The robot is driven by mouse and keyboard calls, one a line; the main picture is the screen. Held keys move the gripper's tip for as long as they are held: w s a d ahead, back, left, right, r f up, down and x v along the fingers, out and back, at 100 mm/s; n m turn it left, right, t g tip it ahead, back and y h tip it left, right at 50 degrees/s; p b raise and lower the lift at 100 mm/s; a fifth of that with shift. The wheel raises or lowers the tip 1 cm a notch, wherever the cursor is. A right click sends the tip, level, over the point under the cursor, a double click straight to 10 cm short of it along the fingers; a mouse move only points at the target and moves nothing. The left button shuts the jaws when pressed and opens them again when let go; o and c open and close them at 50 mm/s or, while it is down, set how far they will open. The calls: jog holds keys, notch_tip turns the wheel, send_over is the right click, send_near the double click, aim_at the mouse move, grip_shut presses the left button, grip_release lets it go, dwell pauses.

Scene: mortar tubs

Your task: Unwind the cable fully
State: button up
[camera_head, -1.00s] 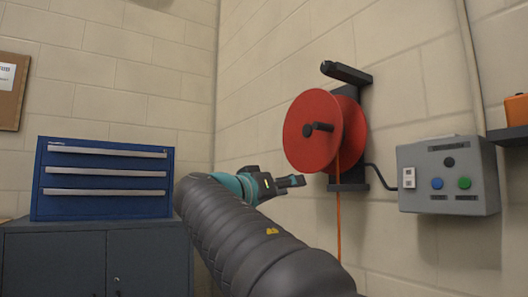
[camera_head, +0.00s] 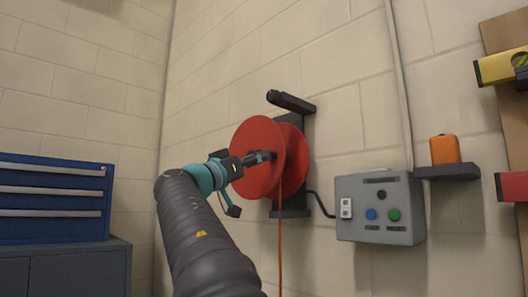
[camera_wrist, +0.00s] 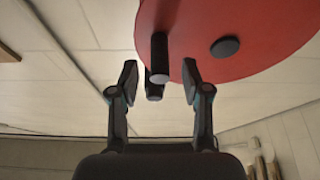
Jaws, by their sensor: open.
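A red cable reel (camera_head: 258,135) is mounted on a black wall bracket (camera_head: 290,214). An orange cable (camera_head: 280,245) hangs straight down from it, its lower end out of frame. My gripper (camera_head: 270,156) is at the front of the reel's disc. In the wrist view the red disc (camera_wrist: 275,30) has a black hub cap (camera_wrist: 225,47) and a black crank handle (camera_wrist: 160,55) sticking out. My open gripper (camera_wrist: 159,76) has one finger on each side of the handle in that view. I cannot tell whether either finger touches it.
A grey control box (camera_head: 380,222) with blue and green buttons is right of the reel, joined by a black lead. A black bar (camera_head: 291,102) juts out above the reel. A shelf (camera_head: 447,172) holds an orange case (camera_head: 445,149). A blue drawer chest (camera_head: 50,200) stands left.

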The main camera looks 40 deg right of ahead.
jog(key=shift+p+x, duration=0.4)
jog(key=shift+x, duration=1.5)
jog(key=shift+c, duration=0.2)
grip_shut()
